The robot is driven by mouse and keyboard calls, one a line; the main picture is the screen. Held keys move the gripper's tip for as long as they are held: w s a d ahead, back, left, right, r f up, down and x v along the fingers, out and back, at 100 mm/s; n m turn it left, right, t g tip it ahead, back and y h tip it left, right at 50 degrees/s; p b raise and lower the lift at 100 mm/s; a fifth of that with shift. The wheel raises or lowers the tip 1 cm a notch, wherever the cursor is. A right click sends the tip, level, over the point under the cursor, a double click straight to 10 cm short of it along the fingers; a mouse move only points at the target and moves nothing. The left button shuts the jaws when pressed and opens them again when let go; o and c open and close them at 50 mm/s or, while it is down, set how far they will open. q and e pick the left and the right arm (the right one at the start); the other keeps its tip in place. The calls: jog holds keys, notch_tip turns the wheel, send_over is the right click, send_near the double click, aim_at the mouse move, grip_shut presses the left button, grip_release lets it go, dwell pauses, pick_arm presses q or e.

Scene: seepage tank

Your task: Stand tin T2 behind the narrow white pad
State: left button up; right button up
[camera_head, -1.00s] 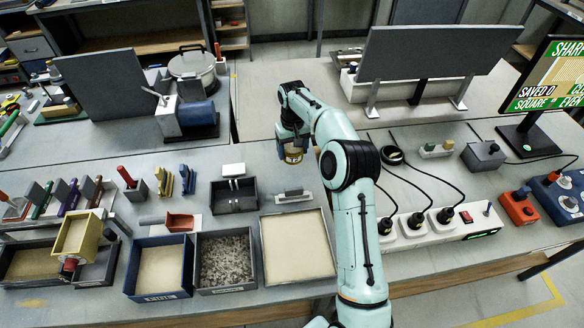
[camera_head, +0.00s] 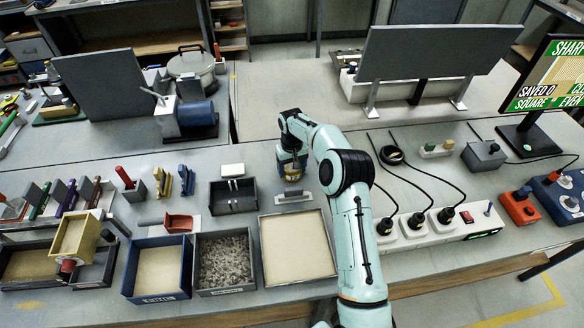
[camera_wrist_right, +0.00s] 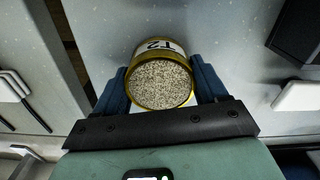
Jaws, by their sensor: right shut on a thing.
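Tin T2 (camera_head: 293,176) is a small gold-rimmed tin with a white label. In the right wrist view the tin (camera_wrist_right: 161,82) shows grainy grey contents and its "T2" label. My right gripper (camera_head: 291,164) is shut on it, with a blue finger on each side. The narrow white pad (camera_head: 294,200) lies behind the large sand tray, with a grey bar on it. The tin appears just behind the pad in the head view. I cannot tell whether it touches the bench. My left gripper is not in view.
The large sand tray (camera_head: 264,250) is in front of the pad. A dark tray (camera_head: 233,207) with a white-topped stand is to its left. Power strips (camera_head: 430,232) and cables lie to the right of my arm. The bench behind the tin is clear.

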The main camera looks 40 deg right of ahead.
jog(key=shift+f, duration=0.15)
jog(key=o, duration=1.2)
jog(key=shift+o, duration=0.2)
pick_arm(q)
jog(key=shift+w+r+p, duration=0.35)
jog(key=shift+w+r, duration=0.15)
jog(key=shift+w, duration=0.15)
pick_arm(e)
notch_tip(320, 180, up, 12)
jog(key=shift+r, duration=0.25)
